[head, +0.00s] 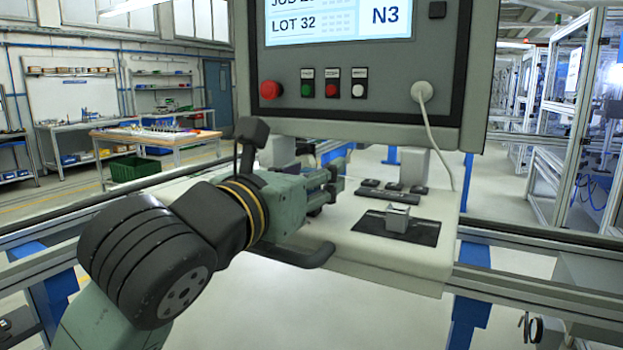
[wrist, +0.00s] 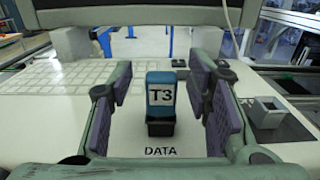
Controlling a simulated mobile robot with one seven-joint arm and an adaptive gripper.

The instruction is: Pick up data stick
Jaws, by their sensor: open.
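The data stick (wrist: 160,92) is blue with a white T3 label, and its lower end sits upright in a small black holder (wrist: 160,127). The word DATA is printed on the white console shelf in front of it. My gripper (head: 332,184) is open above the shelf. In the wrist view its purple-padded fingers stand to the left and right of the stick, with a visible gap on both sides. In the head view I cannot make out the stick; my gripper covers that area.
The white shelf (head: 375,262) also bears a grey open box (head: 398,217) on a black pad and a row of dark pieces (head: 393,188), right of my gripper. A screen panel (head: 350,85) with buttons hangs above, and a white cable (head: 446,145) runs down at its right.

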